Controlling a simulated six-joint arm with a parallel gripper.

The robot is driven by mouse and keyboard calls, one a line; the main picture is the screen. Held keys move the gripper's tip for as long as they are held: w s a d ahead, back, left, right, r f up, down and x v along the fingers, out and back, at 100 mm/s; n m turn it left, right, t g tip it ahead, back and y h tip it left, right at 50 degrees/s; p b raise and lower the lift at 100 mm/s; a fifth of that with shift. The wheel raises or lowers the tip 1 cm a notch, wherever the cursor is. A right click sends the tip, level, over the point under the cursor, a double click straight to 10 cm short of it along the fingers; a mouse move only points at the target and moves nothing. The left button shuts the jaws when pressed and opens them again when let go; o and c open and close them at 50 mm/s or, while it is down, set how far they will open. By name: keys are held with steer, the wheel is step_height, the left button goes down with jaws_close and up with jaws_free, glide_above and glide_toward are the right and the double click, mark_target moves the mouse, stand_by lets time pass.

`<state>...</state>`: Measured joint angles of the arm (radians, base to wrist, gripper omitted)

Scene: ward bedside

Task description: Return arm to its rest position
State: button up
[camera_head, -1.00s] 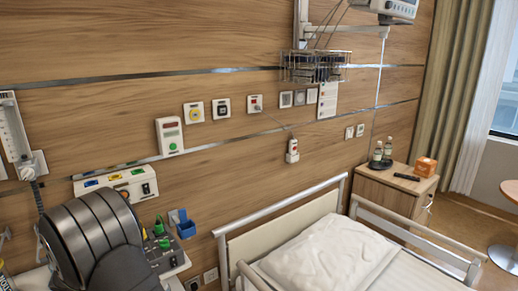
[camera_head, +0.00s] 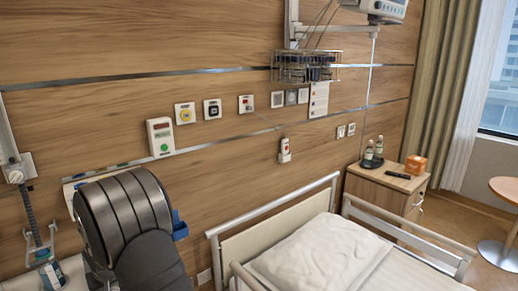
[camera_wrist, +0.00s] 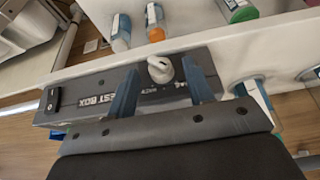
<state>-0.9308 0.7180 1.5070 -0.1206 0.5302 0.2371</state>
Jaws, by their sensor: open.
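My arm (camera_head: 128,215) shows as a dark ribbed cylinder at lower left in the head view, where my gripper is hidden. In the wrist view my gripper (camera_wrist: 160,82) shows two blue fingers spread apart and empty. Beyond and between them is a dark grey box (camera_wrist: 95,98) whose visible lettering reads "EST BOX". A white knob (camera_wrist: 160,67) on the box shows between the fingertips. I cannot tell whether the fingers touch the box.
Bottles (camera_wrist: 121,32) stand on a pale surface beyond the box. A blue holder (camera_head: 180,225) shows beside my arm. The bed (camera_head: 285,225) has a pillow (camera_head: 320,252). A bedside cabinet (camera_head: 385,190) stands right. Wall switches and a call handset (camera_head: 284,150) are on the wood panel.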

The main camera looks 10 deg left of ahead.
steer(key=v, duration=0.6)
steer(key=shift+r, duration=0.1)
stand_by(2.0)
